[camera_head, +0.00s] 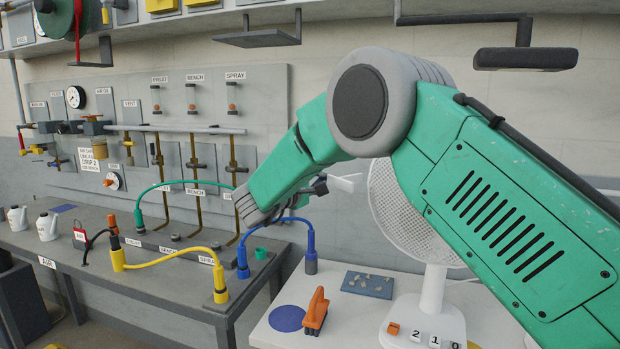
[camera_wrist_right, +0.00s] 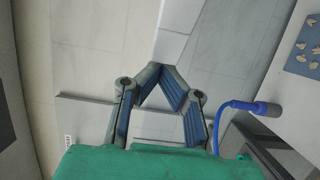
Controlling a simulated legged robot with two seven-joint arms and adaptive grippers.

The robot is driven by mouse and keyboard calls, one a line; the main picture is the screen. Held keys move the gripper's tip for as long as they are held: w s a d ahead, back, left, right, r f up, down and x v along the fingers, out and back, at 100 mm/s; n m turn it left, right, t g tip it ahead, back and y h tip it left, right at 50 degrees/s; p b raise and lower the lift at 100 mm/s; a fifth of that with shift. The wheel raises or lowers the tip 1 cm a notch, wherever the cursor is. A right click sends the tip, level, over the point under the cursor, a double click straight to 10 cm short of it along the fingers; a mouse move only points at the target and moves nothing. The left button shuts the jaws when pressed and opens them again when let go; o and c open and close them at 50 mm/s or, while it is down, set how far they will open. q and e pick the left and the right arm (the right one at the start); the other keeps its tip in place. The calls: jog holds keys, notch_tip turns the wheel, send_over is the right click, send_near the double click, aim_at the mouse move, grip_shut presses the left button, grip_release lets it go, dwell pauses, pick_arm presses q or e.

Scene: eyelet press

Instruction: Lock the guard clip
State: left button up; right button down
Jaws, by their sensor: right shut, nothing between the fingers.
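A white desk fan with a round mesh guard (camera_head: 405,215) stands on the white table, partly behind my right arm. A pale lever-like piece (camera_head: 345,183) sticks out at the guard's left edge; I take it as the guard clip, but its latch state is not clear. In the right wrist view a white bar (camera_wrist_right: 175,32) runs down to the fingertips. My right gripper (camera_head: 322,184) is just left of the pale piece. In the right wrist view the gripper (camera_wrist_right: 162,68) has its tips together at the bar's end, seemingly touching it, with nothing held. My left gripper is not in view.
An orange clamp-like tool (camera_head: 315,312), a blue disc (camera_head: 287,318) and a blue mat (camera_head: 368,284) with small pieces lie before the fan. A grey bench (camera_head: 150,285) with green, yellow and blue hoses is at left. Blue hose also shows in the wrist view (camera_wrist_right: 240,104).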

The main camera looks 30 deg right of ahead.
jog(key=shift+d+f, duration=0.1)
jog(key=shift+d, duration=0.1)
jog(key=shift+a, duration=0.1)
jog(key=s+n+t+p, duration=0.1)
jog(key=t+y+p, duration=0.1)
jog(key=shift+s+a+n+t+p, duration=0.3)
jog(key=shift+s+a+n+p, duration=0.05)
jog(key=shift+a+n+p, duration=0.05)
jog(key=shift+w, duration=0.1)
dwell(0.4)
dwell(0.7)
